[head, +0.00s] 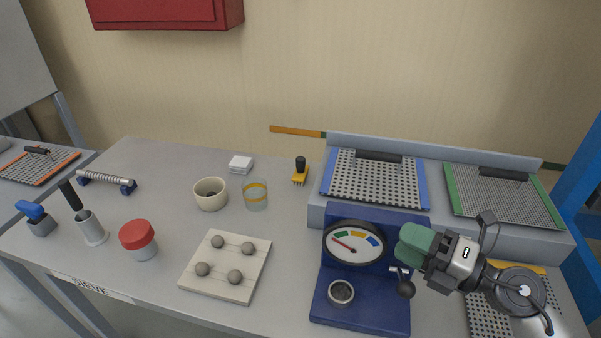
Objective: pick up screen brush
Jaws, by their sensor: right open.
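A small yellow block with a black knob and short bristles (300,173) stands at the back middle of the bench, left of the sieve rack; it looks like the screen brush. My right gripper (413,242) has green fingers and comes in from the right. It is open, in front of the blue gauge stand, and well to the right of and nearer than the brush. I see nothing held in it. My left gripper is not in view.
The gauge stand (330,306) and a grey rack (317,213) with framed sieves fill the right. A glass (256,195), a cream bowl (210,201), a ball board (238,284) and a red-lidded jar (139,240) stand left.

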